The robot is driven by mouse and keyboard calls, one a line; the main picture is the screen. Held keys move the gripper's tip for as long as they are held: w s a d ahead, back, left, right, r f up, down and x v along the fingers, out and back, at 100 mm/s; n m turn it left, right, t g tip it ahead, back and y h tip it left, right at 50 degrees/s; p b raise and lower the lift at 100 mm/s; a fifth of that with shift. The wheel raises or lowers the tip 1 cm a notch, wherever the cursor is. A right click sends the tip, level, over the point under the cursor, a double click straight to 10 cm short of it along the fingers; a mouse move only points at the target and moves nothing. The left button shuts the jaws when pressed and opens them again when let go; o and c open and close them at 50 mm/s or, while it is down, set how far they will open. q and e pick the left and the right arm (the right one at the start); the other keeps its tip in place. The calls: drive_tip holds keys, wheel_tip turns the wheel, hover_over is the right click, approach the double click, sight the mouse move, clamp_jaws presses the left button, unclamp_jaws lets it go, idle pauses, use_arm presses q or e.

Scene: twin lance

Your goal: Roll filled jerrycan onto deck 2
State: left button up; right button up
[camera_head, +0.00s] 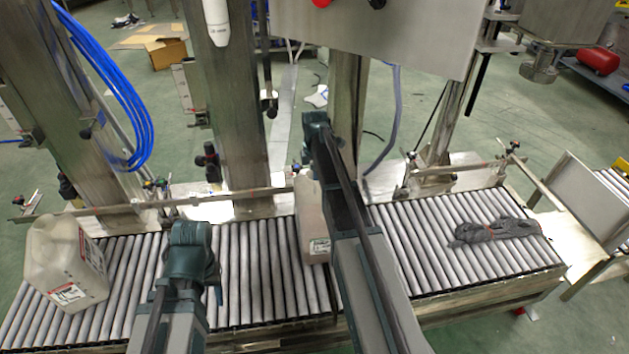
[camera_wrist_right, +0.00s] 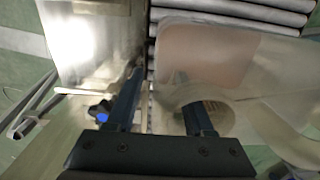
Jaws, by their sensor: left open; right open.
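A translucent whitish jerrycan (camera_head: 312,225) with a label stands on the roller conveyor (camera_head: 262,270), partly hidden by my right arm. A second jerrycan (camera_head: 62,258) stands tilted in the picture at the conveyor's left end. My left gripper (camera_head: 195,250) is over the rollers between the two cans, open and empty. My right gripper (camera_head: 318,122) is at the far side of the middle can, seen above it. In the right wrist view its open fingers (camera_wrist_right: 160,100) point at the can (camera_wrist_right: 215,70); one finger overlaps the can's round neck. Contact cannot be told. I cannot tell which part is deck 2.
A grey cloth-like bundle (camera_head: 492,231) lies on the rollers at the right. A guide rail (camera_head: 120,208) runs along the back, with steel columns (camera_head: 225,90) behind it. A steel panel (camera_head: 597,200) stands beyond the right end. Rollers between the middle can and the bundle are bare.

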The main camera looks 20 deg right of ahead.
drive_tip(key=shift+w, duration=0.1)
wheel_tip(320, 180, up, 14)
drive_tip(key=p, duration=1.4)
drive_tip(key=shift+f, duration=0.1)
drive_tip(key=s+a+m+h, duration=0.1)
drive_tip(key=s+a+m, duration=1)
drive_tip(key=s+a, duration=1.6)
wheel_tip(320, 180, up, 18)
drive_tip(key=p, duration=1.7)
drive_tip(key=shift+w+p, duration=0.25)
drive_tip(key=shift+p, duration=0.15)
